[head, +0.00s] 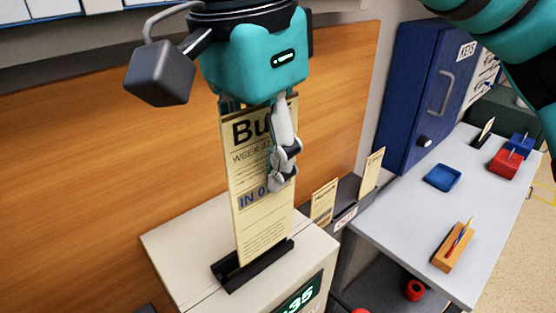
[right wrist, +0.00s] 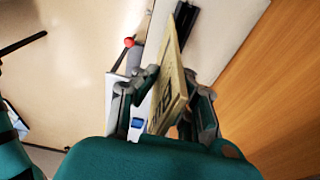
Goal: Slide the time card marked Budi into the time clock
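The tan time card (head: 262,215), with "Bu" showing at its top and the rest of the name covered by a finger, stands nearly upright. My right gripper (head: 281,178) is shut on it from above, one finger across its printed face and the other hidden behind. In the right wrist view the card (right wrist: 168,88) runs between the two fingers (right wrist: 168,95). Its lower edge meets the black slot (head: 228,275) on top of the pale time clock (head: 180,245); I cannot tell how deep it sits. My left gripper is out of view.
A dark card rack (head: 345,205) with other cards (head: 323,202) stands right of the clock. A grey table (head: 400,225) holds a blue tray (head: 442,178) and a wooden pen block (head: 452,248). A wooden panel (head: 170,150) rises close behind the clock.

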